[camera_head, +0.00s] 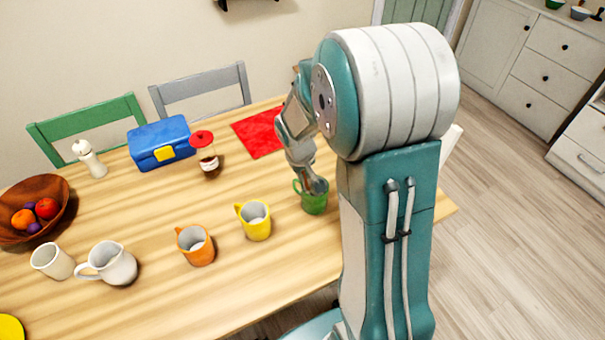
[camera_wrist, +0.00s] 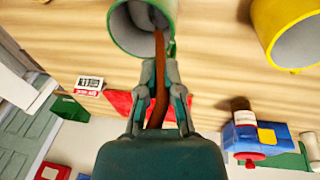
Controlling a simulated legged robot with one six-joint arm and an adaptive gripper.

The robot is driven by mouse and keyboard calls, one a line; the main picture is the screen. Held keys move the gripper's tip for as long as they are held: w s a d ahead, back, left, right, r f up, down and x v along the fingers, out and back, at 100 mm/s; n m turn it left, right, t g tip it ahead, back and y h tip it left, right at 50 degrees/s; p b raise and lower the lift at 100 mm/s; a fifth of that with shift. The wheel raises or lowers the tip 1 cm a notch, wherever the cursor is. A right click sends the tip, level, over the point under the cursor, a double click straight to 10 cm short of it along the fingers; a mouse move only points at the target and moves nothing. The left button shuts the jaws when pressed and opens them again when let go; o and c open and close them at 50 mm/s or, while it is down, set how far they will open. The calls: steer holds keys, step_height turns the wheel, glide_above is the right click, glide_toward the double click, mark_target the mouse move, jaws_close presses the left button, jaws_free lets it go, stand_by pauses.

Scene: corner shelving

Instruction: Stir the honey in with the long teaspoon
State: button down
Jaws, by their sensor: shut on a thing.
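My gripper (camera_wrist: 160,82) is shut on a long brown spoon (camera_wrist: 159,50). The spoon reaches into the green mug (camera_wrist: 121,38), with its far end inside the mug. In the head view, the green mug (camera_head: 314,203) stands upright on the table, with my gripper (camera_head: 318,186) right over its rim. The mug's contents and the spoon's tip cannot be made out. A jar with a red lid and dark contents (camera_head: 207,161) stands farther back on the table, left of the mug; it also shows in the wrist view (camera_wrist: 240,104).
The yellow mug (camera_head: 258,231) stands close left of the green mug; the orange mug (camera_head: 201,256) and white jug (camera_head: 120,267) stand farther left. Behind are a blue box (camera_head: 159,150) and red mat (camera_head: 257,134). A fruit bowl (camera_head: 58,191) is far left.

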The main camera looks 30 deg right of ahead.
step_height(320, 180, up, 9)
steer(key=a, duration=0.2)
steer(key=shift+r, duration=0.15)
stand_by(0.8)
stand_by(0.8)
step_height(320, 180, up, 5)
stand_by(0.6)
